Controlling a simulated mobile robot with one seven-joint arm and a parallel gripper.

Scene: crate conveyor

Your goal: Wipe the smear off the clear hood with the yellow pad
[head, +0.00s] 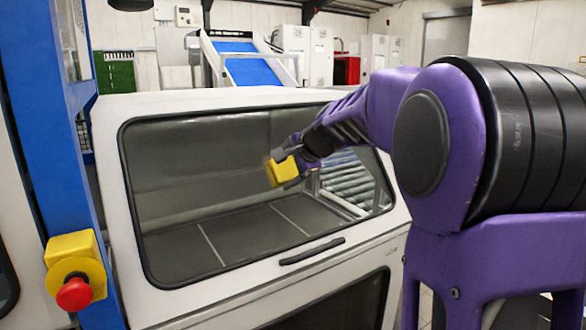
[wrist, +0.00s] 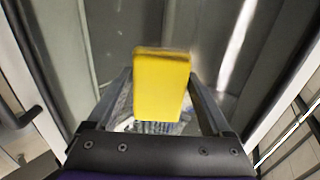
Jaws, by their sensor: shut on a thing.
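The clear hood (head: 190,165) is a large sloped pane in a white frame, with a dark interior behind it. My gripper (head: 286,168) is in front of the pane, right of its middle. It is shut on the yellow pad (head: 282,172), a small block. In the wrist view, the yellow pad (wrist: 161,88) sits between the two fingers of my gripper (wrist: 160,78), and the pane lies beyond it. I cannot tell whether the pad touches the pane. I cannot make out a clear smear; pale patches around the pad in the wrist view may be smear or reflections.
A dark handle (head: 312,251) runs along the frame below the pane. Rollers (head: 350,180) show through the pane at right. A blue post (head: 45,120) with a red stop button (head: 74,294) stands at left. The pane's left half is unobstructed.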

